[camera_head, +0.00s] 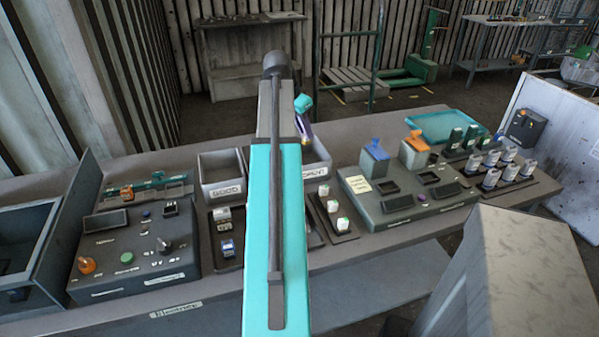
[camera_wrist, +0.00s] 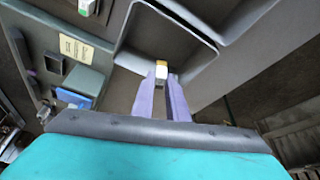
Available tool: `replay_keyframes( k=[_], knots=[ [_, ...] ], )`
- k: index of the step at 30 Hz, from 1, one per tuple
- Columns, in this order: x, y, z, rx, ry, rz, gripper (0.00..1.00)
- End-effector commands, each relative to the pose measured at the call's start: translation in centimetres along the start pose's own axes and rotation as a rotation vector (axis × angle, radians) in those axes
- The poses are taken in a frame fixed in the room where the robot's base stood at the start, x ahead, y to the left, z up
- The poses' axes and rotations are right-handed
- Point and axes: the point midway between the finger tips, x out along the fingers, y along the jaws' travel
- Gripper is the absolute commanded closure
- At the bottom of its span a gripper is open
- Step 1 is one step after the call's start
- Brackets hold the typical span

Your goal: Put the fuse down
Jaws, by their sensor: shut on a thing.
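My gripper (camera_wrist: 163,88) is shut on a small fuse (camera_wrist: 160,74) with a pale body and an orange end, held between its two purple fingertips. In the wrist view the fuse shows over the inside of a grey open bin (camera_wrist: 196,28); how high it is above the bin floor I cannot tell. In the head view my gripper (camera_head: 304,132) is at the right-hand grey bin (camera_head: 318,170), whose label is partly hidden by my arm. The fuse itself is not clear there. A second grey bin (camera_head: 222,191), labelled GOOD, stands to the left.
A control panel (camera_head: 133,255) with knobs stands at the left. A tester box (camera_head: 405,208) with blue and orange clamps stands right of the bins. Several grey parts (camera_head: 490,180) stand at the right.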

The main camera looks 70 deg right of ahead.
Motion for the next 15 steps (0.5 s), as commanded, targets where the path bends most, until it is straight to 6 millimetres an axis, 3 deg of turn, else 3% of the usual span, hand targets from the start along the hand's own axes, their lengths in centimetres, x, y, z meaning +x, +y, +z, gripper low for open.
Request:
replay_keyframes(
  k=[10, 15],
  knots=[
    [-0.1, -0.2, 0.4, -0.006, 0.0, -0.002, 1.0],
    [1.0, -0.2, 0.9, -0.007, -0.001, -0.002, 1.0]
  ],
)
